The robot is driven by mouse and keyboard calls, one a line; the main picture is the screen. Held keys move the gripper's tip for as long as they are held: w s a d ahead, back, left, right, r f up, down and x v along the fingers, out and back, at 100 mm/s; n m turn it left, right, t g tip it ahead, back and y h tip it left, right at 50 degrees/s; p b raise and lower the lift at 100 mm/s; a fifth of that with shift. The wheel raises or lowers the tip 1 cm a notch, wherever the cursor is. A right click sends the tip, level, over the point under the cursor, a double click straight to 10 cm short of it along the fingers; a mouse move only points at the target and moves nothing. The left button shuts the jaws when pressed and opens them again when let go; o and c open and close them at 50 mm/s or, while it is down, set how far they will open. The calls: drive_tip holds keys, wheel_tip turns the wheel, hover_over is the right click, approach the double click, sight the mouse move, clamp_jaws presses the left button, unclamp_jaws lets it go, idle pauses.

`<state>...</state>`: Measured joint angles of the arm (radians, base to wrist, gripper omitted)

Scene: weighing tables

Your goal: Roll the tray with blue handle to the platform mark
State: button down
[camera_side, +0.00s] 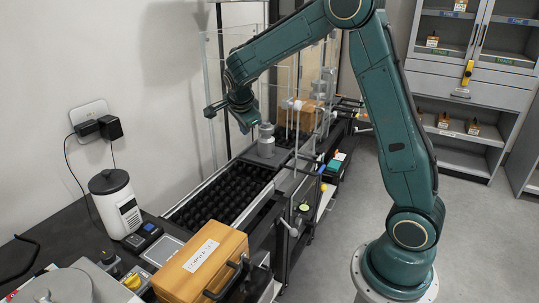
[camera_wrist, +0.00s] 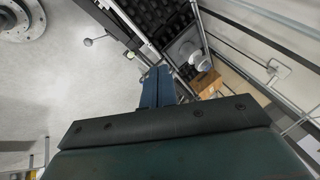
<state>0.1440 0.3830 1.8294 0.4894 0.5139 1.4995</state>
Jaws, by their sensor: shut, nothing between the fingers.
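A long rolling conveyor with dark rollers or studs (camera_side: 222,200) runs along the wall in the side view; part of it shows in the wrist view (camera_wrist: 160,15). My gripper (camera_side: 246,125) hangs above this far end, apart from the weight, shut and empty. In the wrist view my gripper (camera_wrist: 157,72) is a blue-grey shape. I cannot clearly make out a blue tray handle or the platform mark.
A wooden case (camera_side: 205,262) with a black handle stands at the front, and another wooden box (camera_side: 300,114) stands behind the weight. Glass panels and metal posts (camera_side: 207,90) surround the far end. A white device (camera_side: 116,200) stands by the wall. The floor at right is clear.

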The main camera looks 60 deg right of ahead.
sight(275, 170)
drive_tip(key=w+d+f+m+g+h, duration=0.1)
drive_tip(key=d+f+m, duration=0.3)
drive_tip(key=f, duration=0.4)
drive_tip(key=w+d+f+m+g+h, duration=0.1)
drive_tip(key=w+d+f+m, duration=0.1)
drive_tip(key=d+f+m, duration=0.3)
drive_tip(key=w+d+f+m+g+h, duration=0.1)
drive_tip(key=d+f+m, duration=0.3)
drive_tip(key=f, duration=0.7)
drive_tip(key=shift+w+d+h, duration=0.2)
drive_tip(key=shift+d+h, duration=0.3)
drive_tip(key=shift+d, duration=0.05)
drive_tip(key=shift+d, duration=0.1)
drive_tip(key=x, duration=1)
drive_tip(key=shift+s, duration=0.15)
drive_tip(key=shift+d, duration=1.15)
drive_tip(key=shift+d+r, duration=0.1)
drive_tip(key=shift+d, duration=0.65)
drive_tip(key=shift+d, duration=0.1)
